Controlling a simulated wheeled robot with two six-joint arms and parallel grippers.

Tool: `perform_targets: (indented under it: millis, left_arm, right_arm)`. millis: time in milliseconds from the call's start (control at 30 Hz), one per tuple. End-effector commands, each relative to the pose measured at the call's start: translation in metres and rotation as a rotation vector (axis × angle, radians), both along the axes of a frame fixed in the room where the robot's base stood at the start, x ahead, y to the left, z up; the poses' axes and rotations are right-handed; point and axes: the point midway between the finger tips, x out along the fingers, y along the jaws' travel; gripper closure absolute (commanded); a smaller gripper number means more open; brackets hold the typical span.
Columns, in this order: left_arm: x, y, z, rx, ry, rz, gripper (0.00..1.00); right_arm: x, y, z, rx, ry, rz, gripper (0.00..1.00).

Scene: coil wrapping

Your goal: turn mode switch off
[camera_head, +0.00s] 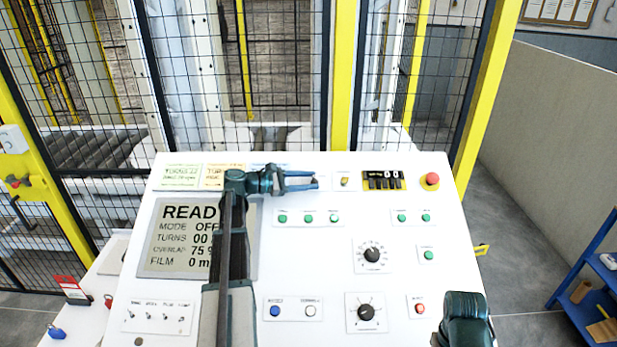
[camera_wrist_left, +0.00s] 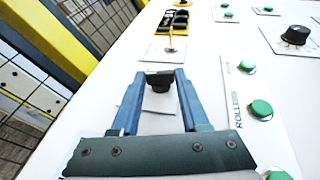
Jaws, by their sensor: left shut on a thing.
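My left gripper (camera_head: 315,181) reaches over the upper part of the white control panel (camera_head: 385,285). In the left wrist view its two blue fingers (camera_wrist_left: 161,80) are shut on a small black switch knob (camera_wrist_left: 161,83), which stands on a pale label plate (camera_wrist_left: 158,122). The display screen (camera_head: 170,240) reads MODE OFF, TURNS 00 and OVERLAP 75 %, partly covered by my left arm. Part of my right arm shows at the bottom right, but its fingers do not.
Mesh fencing with yellow posts (camera_head: 343,75) stands behind.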

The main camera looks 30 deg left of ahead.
Motion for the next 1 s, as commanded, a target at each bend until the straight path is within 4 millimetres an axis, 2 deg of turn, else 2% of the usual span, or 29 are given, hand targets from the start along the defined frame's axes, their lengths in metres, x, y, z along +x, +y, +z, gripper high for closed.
perform_targets:
  millis: [100, 400, 1000]
  left_arm:
    - [0.004, 0.004, 0.004, 0.026, 0.017, -0.069, 1.00]
    - [0.005, 0.004, 0.003, 0.071, 0.042, -0.186, 1.00]
    - [0.004, 0.003, 0.002, 0.085, 0.050, -0.222, 1.00]
  right_arm:
    - [0.000, 0.000, 0.010, 0.000, 0.000, -0.002, 0.50]
    - [0.000, 0.000, 0.020, 0.001, 0.000, -0.005, 0.50]
    - [0.000, 0.000, 0.022, 0.001, 0.000, -0.006, 0.50]
